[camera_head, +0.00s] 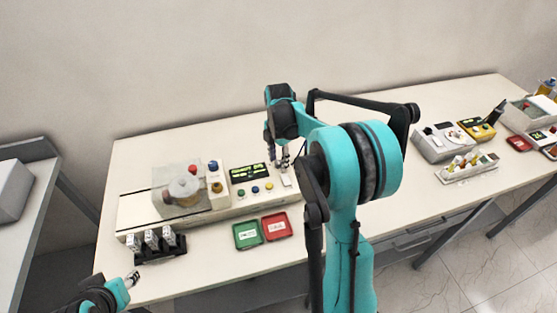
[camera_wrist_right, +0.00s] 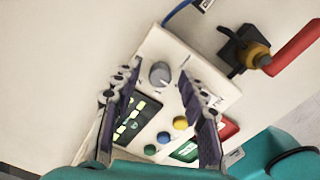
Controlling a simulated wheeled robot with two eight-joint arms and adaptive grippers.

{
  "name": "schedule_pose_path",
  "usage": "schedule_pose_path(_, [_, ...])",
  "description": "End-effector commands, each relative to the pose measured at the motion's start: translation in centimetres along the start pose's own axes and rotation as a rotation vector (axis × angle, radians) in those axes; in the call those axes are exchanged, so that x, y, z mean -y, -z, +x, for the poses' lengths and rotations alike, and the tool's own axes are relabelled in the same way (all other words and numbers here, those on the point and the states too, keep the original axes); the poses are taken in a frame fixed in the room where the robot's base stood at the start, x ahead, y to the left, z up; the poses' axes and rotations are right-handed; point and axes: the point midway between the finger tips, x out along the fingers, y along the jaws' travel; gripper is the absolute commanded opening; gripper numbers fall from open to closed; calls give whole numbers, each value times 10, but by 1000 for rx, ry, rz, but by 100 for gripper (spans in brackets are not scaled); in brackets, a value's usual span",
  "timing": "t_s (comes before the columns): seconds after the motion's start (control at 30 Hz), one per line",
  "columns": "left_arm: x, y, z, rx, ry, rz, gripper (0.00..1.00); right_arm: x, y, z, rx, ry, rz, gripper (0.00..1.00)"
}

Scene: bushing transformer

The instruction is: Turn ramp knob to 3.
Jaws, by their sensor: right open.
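The ramp knob is a grey round knob (camera_wrist_right: 160,74) with a pointer on the cream control box (camera_wrist_right: 175,48), seen in the right wrist view. The number it points to is too small to read. My right gripper (camera_wrist_right: 160,70) is open, with one finger on each side of the knob and gaps showing. Whether the fingertips reach down to knob height I cannot tell. In the head view my right gripper (camera_head: 282,163) hangs over the right end of the control box (camera_head: 262,206), and the knob is hard to make out there. My left gripper (camera_head: 131,279) is at the lower left, small and apart from the box.
The box has a dark lit display (camera_head: 250,172) and several coloured buttons. Green (camera_head: 247,235) and red (camera_head: 277,227) trays lie in front. A clear-covered unit (camera_head: 183,190) is to the left, and a black rack (camera_head: 156,245) at front left. More devices (camera_head: 440,143) stand far right.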

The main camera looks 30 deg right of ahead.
Motion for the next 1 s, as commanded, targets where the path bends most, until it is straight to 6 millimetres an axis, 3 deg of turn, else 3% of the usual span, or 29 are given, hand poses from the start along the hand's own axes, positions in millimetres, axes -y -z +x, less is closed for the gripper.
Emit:
schedule_pose_path(0.1, [0, 0, 0, 0, 0, 0, 40, 0, 0, 0, 0, 0, 0, 40])
schedule_pose_path(0.27, [0, 0, 0, 0, 0, 0, 40, 0, 0, 0, 0, 0, 0, 0])
schedule_pose_path(0.67, [0, 1, -1, 0, 0, 0, 40, 0, 0, -1, 0, 0, 39, 0])
schedule_pose_path(1.0, [0, 5, -6, 0, 0, 0, 40, 0, 0, -1, 0, 0, 261, 0])
